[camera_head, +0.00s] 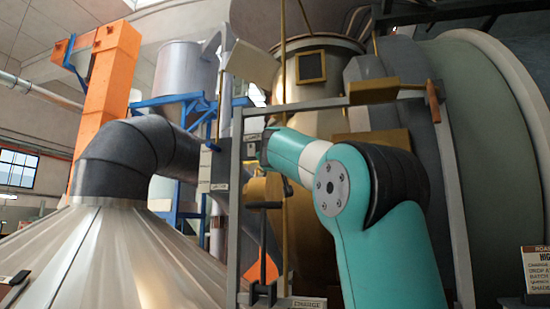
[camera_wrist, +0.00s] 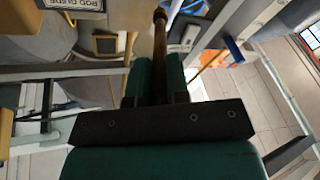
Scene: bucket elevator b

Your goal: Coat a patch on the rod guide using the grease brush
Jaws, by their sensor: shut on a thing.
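My gripper (camera_wrist: 160,75) is shut on a brown wooden handle in the wrist view, which I take to be the grease brush (camera_wrist: 160,40). The handle runs up between the two teal fingers toward the top edge. I cannot make out the bristles. A white label reading "ROD GUIDE" (camera_wrist: 75,4) is cut off at the top left of the wrist view, apart from the brush. The rod guide itself and any patch on it cannot be told clearly. In the head view my arm hides the gripper and the brush.
A black T-handle (camera_head: 264,206) stands left of my arm.

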